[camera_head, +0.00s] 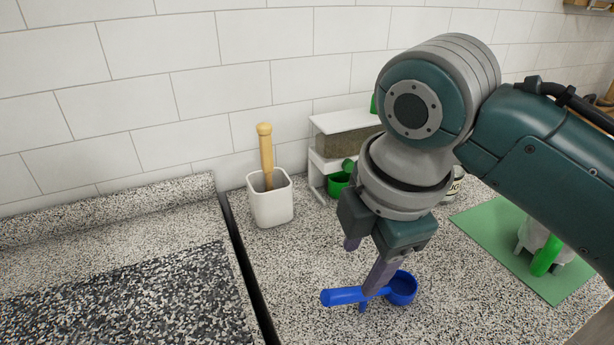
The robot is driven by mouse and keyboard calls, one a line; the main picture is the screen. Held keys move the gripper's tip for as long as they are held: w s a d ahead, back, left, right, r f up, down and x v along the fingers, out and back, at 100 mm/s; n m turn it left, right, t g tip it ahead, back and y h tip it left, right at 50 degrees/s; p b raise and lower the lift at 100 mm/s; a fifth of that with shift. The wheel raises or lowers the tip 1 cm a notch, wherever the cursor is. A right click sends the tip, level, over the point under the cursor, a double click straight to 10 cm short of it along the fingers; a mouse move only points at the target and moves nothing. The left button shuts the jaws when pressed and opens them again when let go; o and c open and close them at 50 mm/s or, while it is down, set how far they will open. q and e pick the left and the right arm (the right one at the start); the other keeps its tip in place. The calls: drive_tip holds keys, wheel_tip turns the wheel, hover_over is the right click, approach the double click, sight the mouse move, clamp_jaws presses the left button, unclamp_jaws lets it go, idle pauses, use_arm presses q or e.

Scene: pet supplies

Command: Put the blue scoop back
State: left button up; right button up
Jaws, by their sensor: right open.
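The blue scoop (345,296) lies on the speckled counter, its handle pointing left and its round bowl at the right. My right gripper (361,268) points down over it with its fingers apart. The nearer finger passes in front of the handle close to the bowl, and the other finger shows farther back. I cannot tell whether either finger touches the scoop. Behind, a green scoop (338,184) is by a white rack (318,168), partly hidden by my right arm. My left gripper is not in view.
A white square holder (271,207) with a wooden-handled tool (266,150) stands at the back. A green mat (482,222) at right bears a white object with a green part (546,256). A dark edge (252,285) divides the counter from the left section. Counter around the scoop is clear.

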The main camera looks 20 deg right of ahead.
drive_tip(key=s+d+m, duration=0.2)
drive_tip(key=s+m, duration=1.3)
drive_tip(key=s, duration=0.2)
drive_tip(key=shift+s+r+t, duration=0.2)
drive_tip(key=shift+s+t, duration=0.05)
drive_tip(key=shift+t, duration=0.15)
drive_tip(key=shift+d, duration=0.1)
